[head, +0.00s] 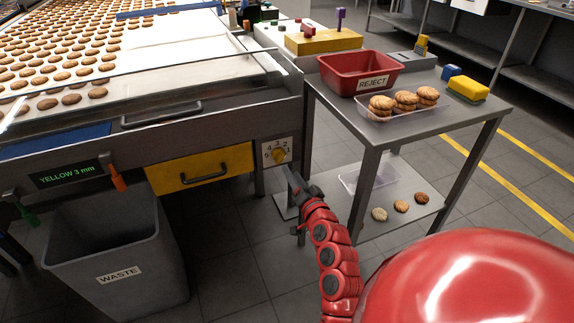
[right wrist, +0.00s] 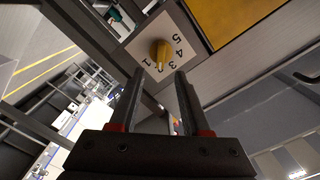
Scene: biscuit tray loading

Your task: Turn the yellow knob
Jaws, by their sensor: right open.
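The yellow knob (head: 279,155) sits on a pale dial plate (head: 268,147) with printed numbers, on the front of the conveyor machine. The knob also shows in the right wrist view (right wrist: 160,51), near the top middle; I cannot tell surely which number it points to. My right gripper (head: 296,180) is just below and right of the dial in the head view. In the right wrist view its two fingers (right wrist: 159,80) are apart and empty, with the knob beyond their tips, not between them. A display (head: 68,175) reads "YELLOW 3 mm". My left gripper is not in view.
A yellow drawer (head: 200,167) with a dark handle is left of the dial. A grey waste bin (head: 120,250) stands below it. A metal table (head: 425,115) with a red reject bin (head: 345,72) and a clear biscuit tray (head: 375,112) stands close to the right.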

